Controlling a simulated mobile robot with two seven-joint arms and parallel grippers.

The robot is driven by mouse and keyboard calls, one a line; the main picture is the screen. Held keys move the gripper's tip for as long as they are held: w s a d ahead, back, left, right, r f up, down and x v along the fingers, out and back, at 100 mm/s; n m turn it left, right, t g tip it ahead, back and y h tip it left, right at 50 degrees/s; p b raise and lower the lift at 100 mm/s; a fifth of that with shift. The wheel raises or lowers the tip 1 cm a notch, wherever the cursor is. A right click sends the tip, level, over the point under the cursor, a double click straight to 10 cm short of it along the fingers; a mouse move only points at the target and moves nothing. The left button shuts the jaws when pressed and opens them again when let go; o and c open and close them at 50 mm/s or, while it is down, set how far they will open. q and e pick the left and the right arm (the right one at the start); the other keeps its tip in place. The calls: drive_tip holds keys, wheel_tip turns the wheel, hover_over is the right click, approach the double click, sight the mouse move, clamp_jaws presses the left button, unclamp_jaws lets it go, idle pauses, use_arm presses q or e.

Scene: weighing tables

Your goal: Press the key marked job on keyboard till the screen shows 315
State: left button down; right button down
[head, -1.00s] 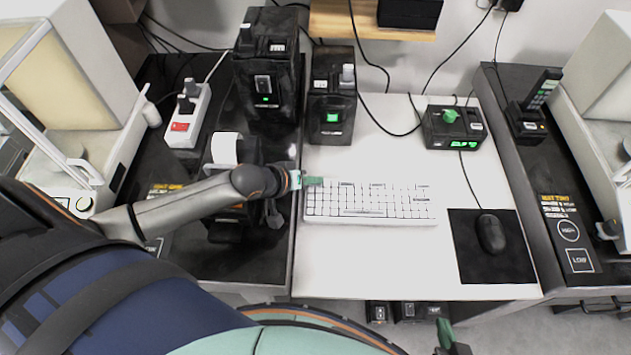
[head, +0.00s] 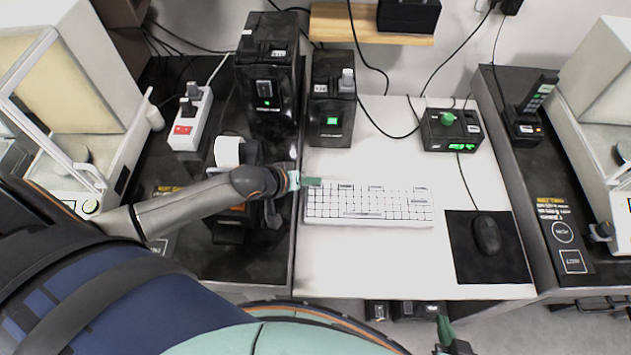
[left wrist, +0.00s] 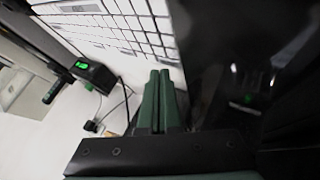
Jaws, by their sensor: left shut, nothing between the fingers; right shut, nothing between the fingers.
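The white keyboard (head: 369,205) lies on the white table. My left gripper (head: 316,182) is shut and empty at the keyboard's far left corner. In the left wrist view its green fingers (left wrist: 158,95) are together, close to the keyboard's edge keys (left wrist: 140,30); I cannot tell whether they touch. The key labels are too small to read. A small black device with a green lit screen (head: 461,146) stands at the back right of the table; its digits are not readable. My right gripper (head: 445,330) is shut and empty at the bottom edge, below the table front.
A mouse (head: 487,235) lies on a black pad right of the keyboard. Black boxes (head: 332,100) stand behind it. A power strip (head: 190,120) and a printer-like device are on the dark left table. The white table's front part (head: 380,265) is clear.

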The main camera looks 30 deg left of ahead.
use_arm(q)
wheel_tip(320, 180, up, 3)
drive_tip(key=p, duration=0.3)
drive_tip(key=shift+w+r, duration=0.1)
drive_tip(key=shift+r, duration=0.95)
